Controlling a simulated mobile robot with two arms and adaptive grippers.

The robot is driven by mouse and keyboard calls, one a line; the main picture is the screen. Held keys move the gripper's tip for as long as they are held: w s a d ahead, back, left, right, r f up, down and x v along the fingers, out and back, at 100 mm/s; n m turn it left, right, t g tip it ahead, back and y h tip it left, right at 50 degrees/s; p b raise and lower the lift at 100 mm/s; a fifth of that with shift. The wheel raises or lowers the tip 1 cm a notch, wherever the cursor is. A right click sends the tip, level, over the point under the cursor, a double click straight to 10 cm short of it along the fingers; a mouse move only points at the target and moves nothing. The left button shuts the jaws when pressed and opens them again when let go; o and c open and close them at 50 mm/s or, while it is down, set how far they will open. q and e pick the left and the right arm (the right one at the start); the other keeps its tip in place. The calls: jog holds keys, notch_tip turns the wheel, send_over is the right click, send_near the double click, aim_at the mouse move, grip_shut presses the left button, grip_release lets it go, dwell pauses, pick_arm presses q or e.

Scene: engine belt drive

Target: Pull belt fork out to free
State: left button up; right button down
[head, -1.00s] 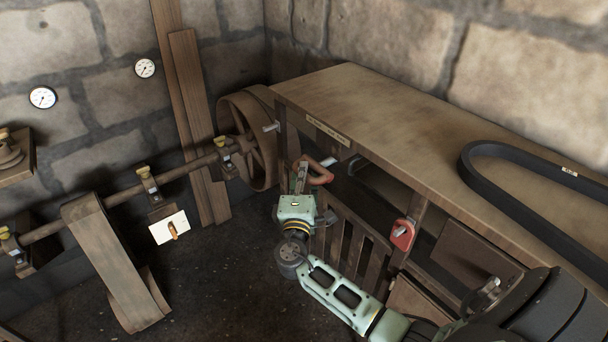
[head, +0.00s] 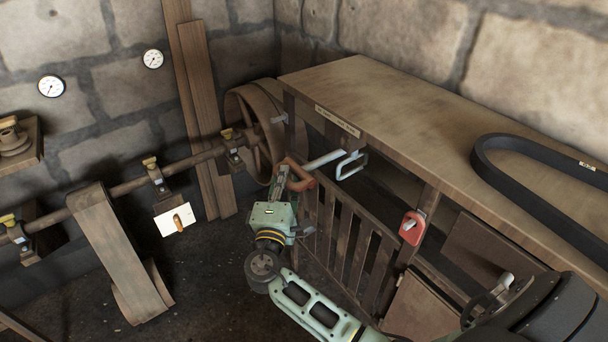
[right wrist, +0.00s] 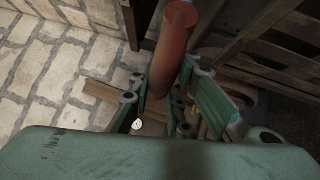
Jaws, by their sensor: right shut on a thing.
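The belt fork shows in the head view as a red handle (head: 299,178) with a pale metal rod and a squared loop-shaped fork end (head: 351,165) pointing right, in front of the bench side. My right gripper (head: 285,178) is shut on the red handle, just left of the bench front. In the right wrist view the red handle (right wrist: 174,45) runs down between the green fingers. Whether the rod still touches a guide is hard to tell. My left gripper is not in view.
A slatted wooden gate (head: 345,225) hangs below the bench (head: 400,100). A large pulley wheel (head: 250,120) stands behind on the left, with a shaft. A black belt (head: 530,150) lies on the bench top. A red padlock-like part (head: 412,227) is on the bench front.

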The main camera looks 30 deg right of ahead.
jog(key=shift+a+f, duration=0.15)
jog(key=shift+a, duration=0.55)
jog(key=c, duration=1.6)
grip_release()
jog(key=shift+a, duration=0.2)
jog(key=shift+c, duration=0.2)
jog(key=shift+d, duration=0.1)
jog(key=v, duration=1.2)
